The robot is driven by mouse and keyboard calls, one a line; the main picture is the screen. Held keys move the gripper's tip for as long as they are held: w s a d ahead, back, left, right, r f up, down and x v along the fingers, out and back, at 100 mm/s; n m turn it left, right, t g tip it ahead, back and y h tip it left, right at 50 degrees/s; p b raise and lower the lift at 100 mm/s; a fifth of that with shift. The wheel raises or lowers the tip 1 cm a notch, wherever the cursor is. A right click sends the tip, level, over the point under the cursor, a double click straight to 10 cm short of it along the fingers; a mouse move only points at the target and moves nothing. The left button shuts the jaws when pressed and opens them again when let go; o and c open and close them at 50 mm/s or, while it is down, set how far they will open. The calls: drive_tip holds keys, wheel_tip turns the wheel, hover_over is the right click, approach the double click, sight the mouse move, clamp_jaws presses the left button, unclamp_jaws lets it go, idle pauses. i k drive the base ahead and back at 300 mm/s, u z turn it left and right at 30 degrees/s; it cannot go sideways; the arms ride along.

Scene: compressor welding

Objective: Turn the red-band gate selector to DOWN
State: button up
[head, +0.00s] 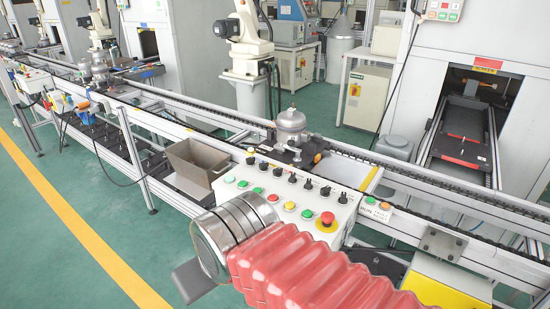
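A white control panel (300,196) stands at the front of the conveyor, in the middle of the head view. A row of small black selector knobs (292,179) runs along its upper part. They are too small to tell which one carries a red band or which way each points. My gripper (194,281) shows only as a dark grey piece beyond the silver end of my red-sleeved arm. It is in front of and to the lower left of the panel, apart from the knobs. Its fingertips cannot be made out, nor whether it holds anything.
Coloured push buttons (273,198) and a red mushroom button on yellow (326,222) sit below the knobs. An open brown box (196,163) is left of the panel. A metal compressor part (291,127) stands on the conveyor behind. Green floor is clear at lower left.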

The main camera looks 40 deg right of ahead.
sight(277, 173)
drive_tip(key=z, duration=0.4)
drive_tip(key=i, duration=1.25)
drive_tip(key=z, duration=0.4)
